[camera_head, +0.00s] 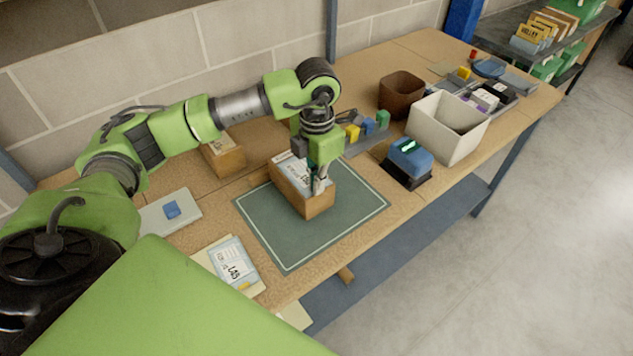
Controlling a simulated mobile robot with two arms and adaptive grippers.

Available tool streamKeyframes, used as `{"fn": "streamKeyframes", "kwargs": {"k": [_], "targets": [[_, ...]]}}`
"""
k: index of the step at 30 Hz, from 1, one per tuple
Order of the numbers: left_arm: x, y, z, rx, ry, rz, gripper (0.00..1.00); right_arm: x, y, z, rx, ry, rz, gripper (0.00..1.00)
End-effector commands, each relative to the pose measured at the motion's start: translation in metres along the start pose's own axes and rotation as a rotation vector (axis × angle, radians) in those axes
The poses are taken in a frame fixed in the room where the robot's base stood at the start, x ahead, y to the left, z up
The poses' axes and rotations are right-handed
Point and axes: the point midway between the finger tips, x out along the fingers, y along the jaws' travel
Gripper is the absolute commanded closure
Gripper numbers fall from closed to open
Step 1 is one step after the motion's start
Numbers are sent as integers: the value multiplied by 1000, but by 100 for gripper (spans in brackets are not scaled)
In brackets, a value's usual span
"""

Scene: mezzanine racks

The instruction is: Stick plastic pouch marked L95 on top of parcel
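A brown parcel (313,207) stands on the green mat (290,245) with a white printed pouch or label (290,170) on its top. Its marking is too small to read, and my gripper hides part of it. My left gripper (319,186) points down at the right part of the parcel's top, with its fingertips at or very near the white sheet. I cannot tell whether the fingers are shut on it. More pouches (233,262) lie at the bench's front left; the top one has a large marking that I cannot read surely. My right gripper is out of view.
Another parcel (224,159) stands by the wall behind my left arm. A pale tray (170,213) holds a blue block. A blue device (409,160), a cream bin (447,128) and a brown bin (401,95) stand to the right. The mat's front is clear.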

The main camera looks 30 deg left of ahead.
Motion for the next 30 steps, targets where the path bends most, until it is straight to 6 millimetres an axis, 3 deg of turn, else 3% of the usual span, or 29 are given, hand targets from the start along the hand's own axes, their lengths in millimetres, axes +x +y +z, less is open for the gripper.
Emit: {"fn": "streamKeyframes", "kwargs": {"k": [11, 14, 21, 24, 30], "targets": [[2, -1, -1, 1, 4, -1, 100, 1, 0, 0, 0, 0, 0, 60], [2, -1, -1, 1, 4, -1, 77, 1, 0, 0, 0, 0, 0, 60], [1, 0, -1, 0, 2, -1, 76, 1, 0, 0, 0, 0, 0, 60], [1, 0, 0, 0, 2, -1, 65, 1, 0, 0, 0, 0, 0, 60], [1, 0, 0, 0, 1, -1, 65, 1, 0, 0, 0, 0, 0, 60]]}}
